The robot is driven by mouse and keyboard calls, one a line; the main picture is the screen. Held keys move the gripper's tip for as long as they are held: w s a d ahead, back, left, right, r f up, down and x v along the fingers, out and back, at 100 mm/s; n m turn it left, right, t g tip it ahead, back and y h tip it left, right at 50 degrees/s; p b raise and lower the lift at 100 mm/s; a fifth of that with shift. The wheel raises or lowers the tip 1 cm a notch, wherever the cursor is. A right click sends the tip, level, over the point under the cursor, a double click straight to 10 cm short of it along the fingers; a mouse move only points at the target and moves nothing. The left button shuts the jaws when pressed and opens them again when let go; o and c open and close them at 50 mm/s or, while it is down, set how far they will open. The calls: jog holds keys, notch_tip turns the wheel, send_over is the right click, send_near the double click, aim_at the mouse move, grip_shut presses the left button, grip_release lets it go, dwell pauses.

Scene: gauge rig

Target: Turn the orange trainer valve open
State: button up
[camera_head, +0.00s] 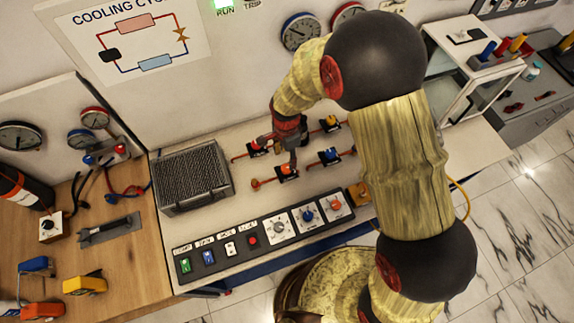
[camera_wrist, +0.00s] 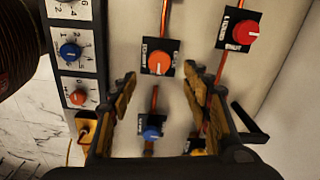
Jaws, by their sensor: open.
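The orange trainer valve (camera_wrist: 158,62) is a round orange knob on a black plate, set in an orange pipe run. In the wrist view it lies between and just beyond the tips of my gripper (camera_wrist: 160,74), whose fingers are spread apart and empty. In the head view my gripper (camera_head: 291,148) points down over the pipework, with the orange valve (camera_head: 288,170) just below it and partly covered. I cannot tell how far above the knob the fingertips are. The small white mark on the knob's edge is too small to read.
A red valve (camera_wrist: 245,32), a blue valve (camera_wrist: 152,132) and a partly hidden yellow valve (camera_wrist: 196,147) stand nearby. A control panel (camera_head: 262,236) with buttons and knobs runs along the bench front. A grey finned box (camera_head: 192,178) sits to the left.

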aim_at(286, 168)
notch_tip(286, 168, down, 8)
jog(key=shift+r, duration=0.15)
dwell(0.3)
jog(key=c, duration=0.3)
jog(key=c, duration=0.8)
jog(key=shift+c, duration=0.3)
